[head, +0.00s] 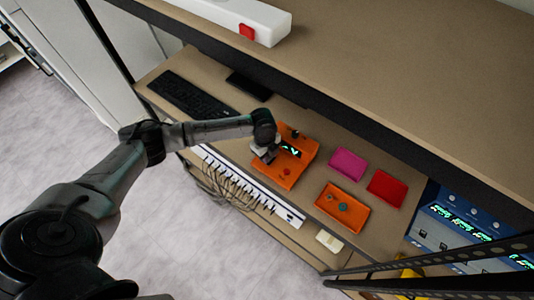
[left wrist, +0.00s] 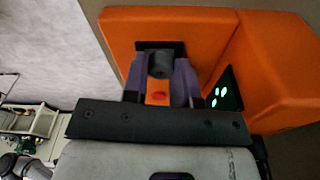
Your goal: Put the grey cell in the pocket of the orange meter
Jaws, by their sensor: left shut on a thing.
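The orange meter (head: 300,165) lies on the bench in the head view, with a lit green display and a red button. It fills the upper part of the left wrist view (left wrist: 120,30). The grey cell (left wrist: 160,64) is between the purple fingers of my left gripper (left wrist: 162,80), which is shut on it. Behind the cell in that view is a dark square pocket (left wrist: 152,46) in the meter's face. I cannot tell how far the cell is inside it. In the head view my left gripper (head: 265,153) is over the meter's left side and hides the cell.
A keyboard (head: 193,95) is at left. A white strip with cables (head: 250,187) runs along the front. An upper shelf (head: 400,70) overhangs the back.

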